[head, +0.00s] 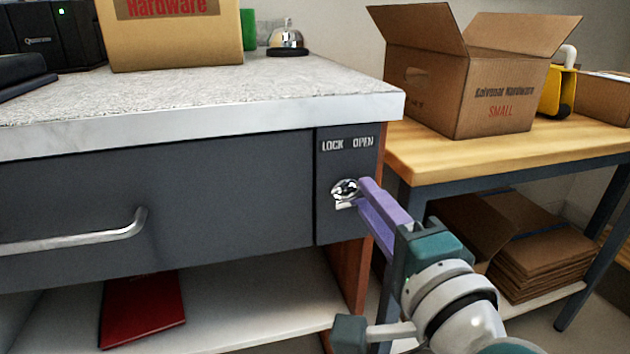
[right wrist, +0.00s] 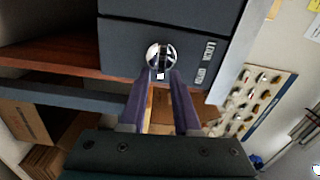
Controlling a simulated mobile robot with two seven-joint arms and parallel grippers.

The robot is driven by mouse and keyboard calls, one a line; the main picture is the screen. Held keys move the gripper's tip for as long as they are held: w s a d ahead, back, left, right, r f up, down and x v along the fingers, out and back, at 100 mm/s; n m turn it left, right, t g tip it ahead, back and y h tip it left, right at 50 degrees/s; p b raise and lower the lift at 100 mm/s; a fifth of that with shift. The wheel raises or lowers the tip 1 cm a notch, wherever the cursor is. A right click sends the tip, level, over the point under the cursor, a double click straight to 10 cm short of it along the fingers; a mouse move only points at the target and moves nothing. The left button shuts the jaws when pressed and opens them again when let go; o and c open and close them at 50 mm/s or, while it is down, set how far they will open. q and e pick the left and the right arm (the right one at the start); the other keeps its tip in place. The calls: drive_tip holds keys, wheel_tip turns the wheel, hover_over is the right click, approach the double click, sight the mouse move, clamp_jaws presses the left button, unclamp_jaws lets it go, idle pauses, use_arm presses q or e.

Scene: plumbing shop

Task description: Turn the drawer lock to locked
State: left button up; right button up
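The drawer lock (head: 344,190) is a shiny chrome knob on the dark panel right of the drawer (head: 200,190). "LOCK" and "OPEN" labels (head: 347,144) sit above it, LOCK on the left. I cannot tell which label it points to. My right gripper (head: 364,194) is at the right side of the lock, purple fingers towards it. In the right wrist view the lock (right wrist: 160,56) is just beyond and between the two fingertips (right wrist: 160,78), with a visible gap between the fingers. Whether they touch it is unclear. My left gripper is not in view.
The counter top (head: 230,90) overhangs above the lock. The drawer handle (head: 80,236) sticks out at left. A red book (head: 143,310) lies on the shelf below. A wooden table (head: 480,150) with a cardboard box (head: 465,85) stands at right.

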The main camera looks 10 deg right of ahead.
drive_tip(key=shift+o, duration=0.9)
drive_tip(key=s+p, duration=0.1)
drive_tip(key=s, duration=0.9)
drive_tip(key=shift+d, duration=0.15)
